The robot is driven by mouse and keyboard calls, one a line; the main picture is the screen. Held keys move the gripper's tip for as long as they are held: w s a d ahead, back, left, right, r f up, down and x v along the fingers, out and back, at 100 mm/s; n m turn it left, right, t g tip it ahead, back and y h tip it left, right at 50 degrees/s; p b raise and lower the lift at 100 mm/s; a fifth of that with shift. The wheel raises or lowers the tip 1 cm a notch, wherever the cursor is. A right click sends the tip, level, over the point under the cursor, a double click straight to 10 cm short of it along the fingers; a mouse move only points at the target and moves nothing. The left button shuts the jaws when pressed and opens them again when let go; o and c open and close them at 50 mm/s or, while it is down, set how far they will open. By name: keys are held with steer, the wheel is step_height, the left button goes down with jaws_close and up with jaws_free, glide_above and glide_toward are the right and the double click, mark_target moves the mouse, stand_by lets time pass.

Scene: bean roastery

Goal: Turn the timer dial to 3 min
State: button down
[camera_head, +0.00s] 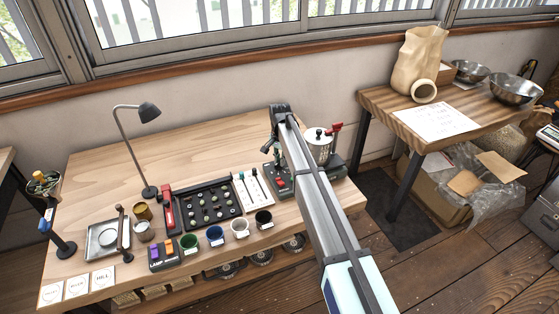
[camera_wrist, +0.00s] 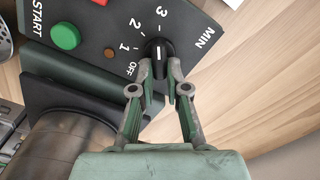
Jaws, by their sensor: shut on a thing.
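The black timer dial (camera_wrist: 160,49) sits on a dark panel (camera_wrist: 98,40) marked OFF, 1, 2, 3 and MIN. Its white line is upright in the wrist view and appears to point toward the 3. My gripper (camera_wrist: 162,72) is shut on the dial, one finger on each side. The green START button (camera_wrist: 65,36) is on the same panel, left of the dial. In the head view my gripper (camera_head: 272,148) is over the back right of the workbench, and the dial cannot be made out there.
A pot with a red handle (camera_head: 318,148) stands right of my arm. The workbench (camera_head: 225,125) holds a dark sample tray (camera_head: 207,204), several cups and a desk lamp (camera_head: 148,111). The bench is clear behind the tray. A second table (camera_head: 385,103) stands to the right.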

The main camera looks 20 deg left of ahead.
steer(key=shift+m, duration=0.3)
steer(key=c, duration=1.2)
jaws_free()
steer(key=shift+o, duration=0.2)
steer(key=shift+r, duration=0.1)
step_height(320, 180, up, 12)
steer(key=shift+d+f, duration=0.1)
steer(key=shift+f, duration=0.1)
